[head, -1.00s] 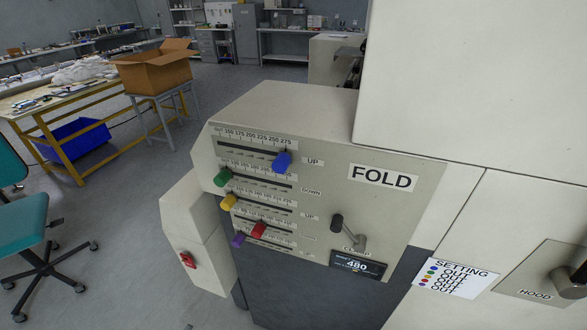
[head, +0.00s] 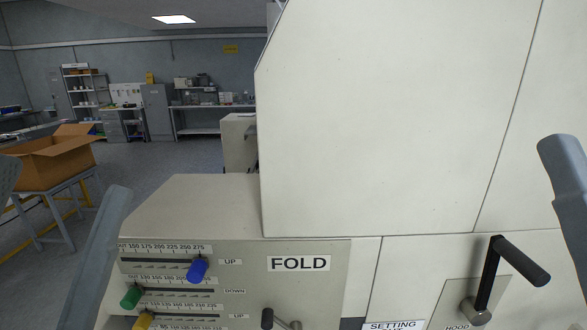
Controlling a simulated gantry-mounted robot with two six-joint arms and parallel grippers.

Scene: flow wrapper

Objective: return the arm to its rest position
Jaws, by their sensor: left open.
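My left gripper (head: 66,180) shows at the left edge of the head view as two blurred grey-blue parts with a gap between them. It is open, nothing is seen between the parts, and its lower portion is cut off by the frame. It appears in front of the cardboard box and the machine's left side, apart from both. Another grey-blue part of mine rises at the right edge, near the black hood handle (head: 520,263).
The cream machine (head: 390,120) fills the middle and right. Its FOLD panel (head: 250,300) carries blue (head: 197,270), green (head: 131,296) and yellow (head: 143,320) slider knobs. A cardboard box (head: 50,160) stands on a stand at left. Open floor (head: 165,155) lies behind.

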